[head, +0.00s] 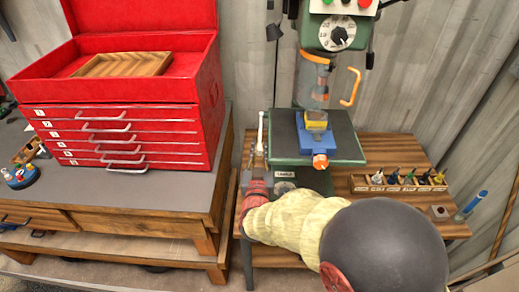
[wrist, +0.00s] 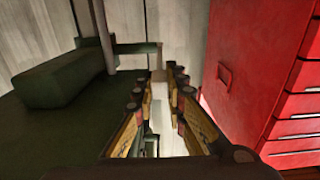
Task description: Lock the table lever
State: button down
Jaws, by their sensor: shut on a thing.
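A green drill press stands on a wooden bench, with its square green table (head: 345,148) at mid height. A thin pale lever (head: 260,128) stands nearly upright just left of that table. My gripper (head: 258,158) reaches up at the lever's lower part, left of the drill press table. Its fingers are shut on the lever. In the wrist view my gripper (wrist: 164,84) shows its two fingers with a pale strip between them; the grip itself is hard to make out. The dark green table (wrist: 40,120) lies left of the fingers there. A small label plate (head: 285,174) sits below the table.
A red tool chest (head: 130,135) stands close on the left, its side near my gripper in the wrist view. A blue vise (head: 317,140) sits on the drill press table. A wooden rack (head: 400,184) stands right.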

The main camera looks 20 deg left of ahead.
notch_tip(320, 180, down, 7)
jog(key=w+t+b, duration=0.1)
jog(key=t+b, duration=0.3)
jog(key=b, duration=0.8)
jog(key=shift+a+y, duration=0.15)
jog(key=shift+y, duration=0.15)
jog(key=shift+f, duration=0.1)
jog(key=c, duration=2.1)
grip_release()
jog(key=shift+w, duration=0.15)
jog(key=o, duration=0.3)
jog(key=v, duration=1.2)
jog(key=shift+f, duration=0.15)
